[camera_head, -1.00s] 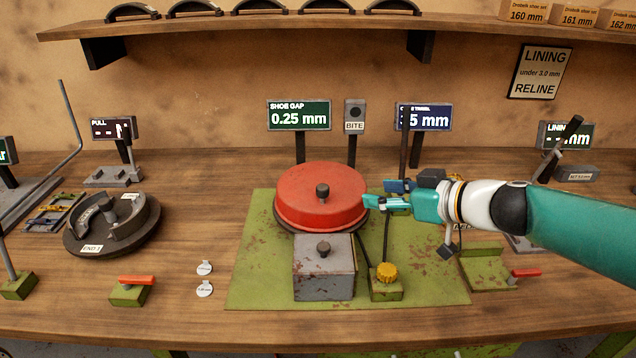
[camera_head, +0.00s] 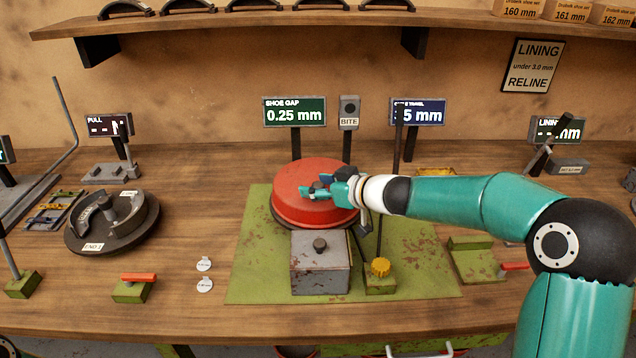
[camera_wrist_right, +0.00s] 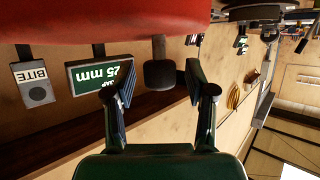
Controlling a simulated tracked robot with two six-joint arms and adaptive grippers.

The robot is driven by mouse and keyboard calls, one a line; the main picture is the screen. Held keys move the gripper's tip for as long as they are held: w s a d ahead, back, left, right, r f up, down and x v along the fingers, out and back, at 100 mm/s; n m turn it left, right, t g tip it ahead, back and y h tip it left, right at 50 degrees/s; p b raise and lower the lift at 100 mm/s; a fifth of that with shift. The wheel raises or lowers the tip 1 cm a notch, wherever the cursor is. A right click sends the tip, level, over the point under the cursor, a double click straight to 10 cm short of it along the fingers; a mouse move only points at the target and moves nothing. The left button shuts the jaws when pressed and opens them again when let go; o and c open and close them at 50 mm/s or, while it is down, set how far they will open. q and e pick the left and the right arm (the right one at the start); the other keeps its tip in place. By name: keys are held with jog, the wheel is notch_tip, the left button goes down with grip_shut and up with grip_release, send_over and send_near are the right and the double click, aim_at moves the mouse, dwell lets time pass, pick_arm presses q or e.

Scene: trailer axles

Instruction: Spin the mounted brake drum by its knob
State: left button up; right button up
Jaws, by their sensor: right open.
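The red brake drum (camera_head: 300,200) is mounted on the green, rust-stained plate (camera_head: 250,270). My right gripper (camera_head: 316,188) is over the top of the drum, its fingers pointing left at the knob. In the right wrist view the dark knob (camera_wrist_right: 160,73) stands between the two open fingertips (camera_wrist_right: 158,82), with visible gaps on both sides. The drum (camera_wrist_right: 110,18) fills the top of that view. In the head view the fingers mostly hide the knob. My left gripper is not in view.
A grey box (camera_head: 320,270) with a dark knob stands in front of the drum, with a yellow knob (camera_head: 380,267) beside it. A thin dark post (camera_head: 397,150) rises behind my right arm. The shoe gap display (camera_head: 294,112) reads 0.25 mm. Brake shoes (camera_head: 112,220) lie at left.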

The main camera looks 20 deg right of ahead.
grip_shut()
dwell(0.3)
dwell(0.4)
